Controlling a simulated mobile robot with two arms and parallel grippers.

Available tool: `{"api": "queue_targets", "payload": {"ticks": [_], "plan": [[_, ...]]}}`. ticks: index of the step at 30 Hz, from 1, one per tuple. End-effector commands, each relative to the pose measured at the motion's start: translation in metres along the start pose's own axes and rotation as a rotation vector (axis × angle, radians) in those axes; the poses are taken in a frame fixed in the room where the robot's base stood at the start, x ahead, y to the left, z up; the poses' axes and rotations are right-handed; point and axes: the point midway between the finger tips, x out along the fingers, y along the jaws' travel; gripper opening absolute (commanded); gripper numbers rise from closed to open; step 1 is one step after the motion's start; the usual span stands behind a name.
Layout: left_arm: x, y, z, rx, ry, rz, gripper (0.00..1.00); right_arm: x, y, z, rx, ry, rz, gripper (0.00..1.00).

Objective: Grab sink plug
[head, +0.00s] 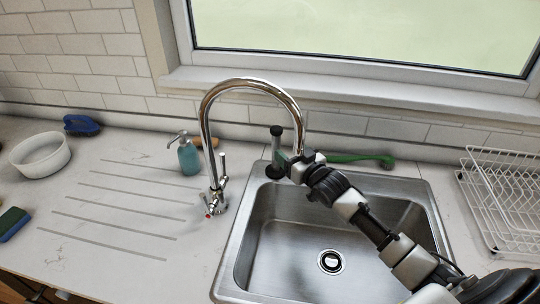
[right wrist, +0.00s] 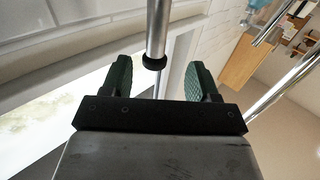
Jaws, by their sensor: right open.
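The sink plug (head: 330,261) looks like a small round dark piece with a pale centre, sitting at the drain in the floor of the steel sink (head: 262,258). My right gripper (head: 288,160) is in the air by the end of the tap spout, above the back left of the sink and well away from the plug. Its two green-padded fingers are apart and empty in the right wrist view (right wrist: 160,80). The dark spout end (right wrist: 155,62) shows in line with the gap between them. The plug is not visible there. My left gripper is in neither view.
The chrome tap (head: 207,125) arches over the sink's left edge. A teal soap bottle (head: 188,158), white bowl (head: 40,156) and blue brush (head: 82,125) stand left. A white dish rack (head: 505,200) is right. A green-handled item (head: 355,158) lies behind the sink.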

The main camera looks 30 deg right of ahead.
Motion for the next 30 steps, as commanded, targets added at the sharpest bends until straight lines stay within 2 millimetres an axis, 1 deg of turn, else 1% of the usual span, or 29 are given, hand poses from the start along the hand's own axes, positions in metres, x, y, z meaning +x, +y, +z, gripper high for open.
{"api": "queue_targets", "payload": {"ticks": [1, 3, 6, 10, 13, 17, 21, 24, 30], "plan": [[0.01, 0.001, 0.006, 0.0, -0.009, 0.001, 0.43, 0.009, 0.0, 0.003, -0.001, 0.005, -0.001, 0.6], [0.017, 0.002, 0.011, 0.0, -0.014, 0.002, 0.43, 0.019, 0.0, 0.003, -0.001, 0.005, 0.0, 0.6], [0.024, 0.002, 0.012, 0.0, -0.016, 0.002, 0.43, 0.032, 0.001, 0.003, -0.001, 0.004, 0.0, 0.6], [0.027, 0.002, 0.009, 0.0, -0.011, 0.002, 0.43, 0.041, 0.0, 0.001, -0.001, 0.002, 0.0, 0.6], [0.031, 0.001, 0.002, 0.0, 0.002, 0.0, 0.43, 0.046, 0.001, 0.0, -0.001, 0.003, 0.0, 0.6], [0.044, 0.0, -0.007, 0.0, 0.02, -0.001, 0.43, 0.059, 0.004, 0.001, -0.002, 0.004, 0.001, 0.6], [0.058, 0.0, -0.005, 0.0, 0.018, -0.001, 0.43, 0.078, 0.006, 0.0, -0.002, 0.004, 0.0, 0.6], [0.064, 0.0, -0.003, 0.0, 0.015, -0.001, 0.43, 0.088, 0.006, -0.001, -0.001, 0.003, 0.0, 0.6], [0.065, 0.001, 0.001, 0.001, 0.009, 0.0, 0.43, 0.095, 0.006, -0.004, -0.001, 0.001, 0.0, 0.6]]}}
